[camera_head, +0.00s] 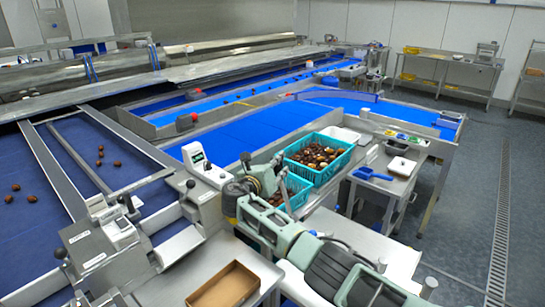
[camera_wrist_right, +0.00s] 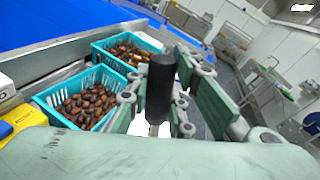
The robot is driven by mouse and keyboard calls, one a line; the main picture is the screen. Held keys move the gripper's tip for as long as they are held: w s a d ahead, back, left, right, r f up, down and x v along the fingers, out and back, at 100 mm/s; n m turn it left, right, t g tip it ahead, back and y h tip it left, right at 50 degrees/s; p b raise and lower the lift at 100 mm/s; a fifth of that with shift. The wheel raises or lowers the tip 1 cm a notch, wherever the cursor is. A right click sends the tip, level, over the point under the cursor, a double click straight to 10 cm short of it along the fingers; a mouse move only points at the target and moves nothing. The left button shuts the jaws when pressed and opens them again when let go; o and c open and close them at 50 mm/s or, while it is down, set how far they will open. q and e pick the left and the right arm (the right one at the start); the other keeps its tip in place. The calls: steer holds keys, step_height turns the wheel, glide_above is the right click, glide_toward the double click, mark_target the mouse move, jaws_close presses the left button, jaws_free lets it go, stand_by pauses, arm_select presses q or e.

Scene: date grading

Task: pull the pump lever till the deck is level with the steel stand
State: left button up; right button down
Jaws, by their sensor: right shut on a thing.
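The pump lever shows as a black upright handle grip (camera_wrist_right: 161,88) in the right wrist view, between the fingers of my right gripper (camera_head: 264,176). The gripper is shut on this grip. In the head view the gripper and arm hide the lever. Two teal crates of dates, one farther (camera_head: 341,163) and one nearer (camera_head: 298,203), stand just beyond the gripper. The deck is not clearly made out, and I cannot tell its height against the steel stand. A small steel-topped stand (camera_head: 404,167) is right of the crates. My left gripper is not in view.
A blue scoop (camera_head: 371,174) lies on the small stand. Blue conveyor belts (camera_head: 235,135) run behind the crates. A brown open box (camera_head: 222,287) sits at the front. A steel bench (camera_head: 450,78) is at the back right. The grey floor (camera_head: 465,170) at right is clear.

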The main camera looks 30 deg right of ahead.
steer(key=shift+s+r, duration=0.2)
steer(key=shift+s, duration=0.1)
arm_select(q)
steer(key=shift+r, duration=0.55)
arm_select(e)
steer(key=shift+s+f, duration=0.1)
steer(key=shift+f, duration=0.05)
arm_select(q)
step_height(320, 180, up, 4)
steer(key=p, duration=0.3)
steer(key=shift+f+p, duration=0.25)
steer(key=shift+p, duration=0.1)
arm_select(e)
steer(key=s, duration=0.1)
steer(key=s+d+m, duration=0.1)
steer(key=s+m, duration=0.1)
steer(key=shift+s+d+r+t, duration=0.3)
steer(key=shift+s+d+r, duration=0.05)
steer(key=shift+s, duration=0.15)
